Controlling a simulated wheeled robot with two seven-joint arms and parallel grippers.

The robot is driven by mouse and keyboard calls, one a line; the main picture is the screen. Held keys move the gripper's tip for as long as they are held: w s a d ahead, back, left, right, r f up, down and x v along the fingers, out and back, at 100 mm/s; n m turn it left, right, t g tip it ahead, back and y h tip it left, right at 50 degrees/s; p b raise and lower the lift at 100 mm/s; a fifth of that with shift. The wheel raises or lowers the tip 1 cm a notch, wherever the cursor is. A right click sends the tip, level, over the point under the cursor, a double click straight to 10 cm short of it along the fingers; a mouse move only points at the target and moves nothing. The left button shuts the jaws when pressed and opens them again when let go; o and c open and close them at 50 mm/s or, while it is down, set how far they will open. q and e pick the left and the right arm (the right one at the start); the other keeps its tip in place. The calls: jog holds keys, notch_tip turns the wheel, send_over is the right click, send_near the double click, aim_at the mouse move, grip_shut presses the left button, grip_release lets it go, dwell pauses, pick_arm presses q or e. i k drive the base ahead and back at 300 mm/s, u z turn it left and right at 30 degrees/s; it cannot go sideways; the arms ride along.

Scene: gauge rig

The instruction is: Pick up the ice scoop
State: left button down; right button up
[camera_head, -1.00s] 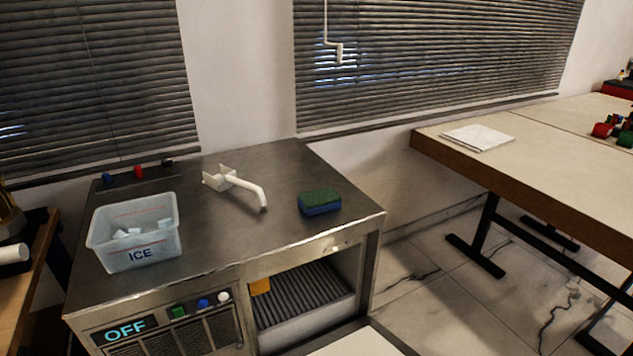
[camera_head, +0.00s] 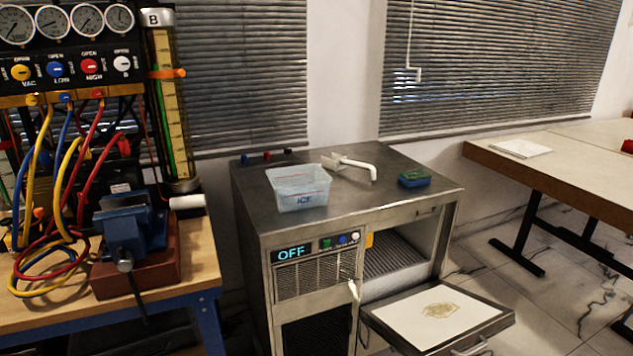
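A white scoop-shaped thing (camera_head: 350,165) with a bent handle lies on the steel top of the ice machine (camera_head: 250,203). It appears to be the ice scoop. Its handle points right and curves toward the front. The clear ice bin (camera_head: 299,203), marked ICE, stands on the same top, just left of it. Neither of my grippers shows in the head view.
A green and blue sponge (camera_head: 414,179) lies to the right on the machine top. The machine's front flap (camera_head: 437,314) is open and sticks out. A bench with a blue vise (camera_head: 133,228), gauges and hoses stands left. A table (camera_head: 570,165) stands right.

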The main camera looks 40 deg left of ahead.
aim_at(338, 162)
jog(key=k, duration=0.25)
jog(key=u, duration=1.2)
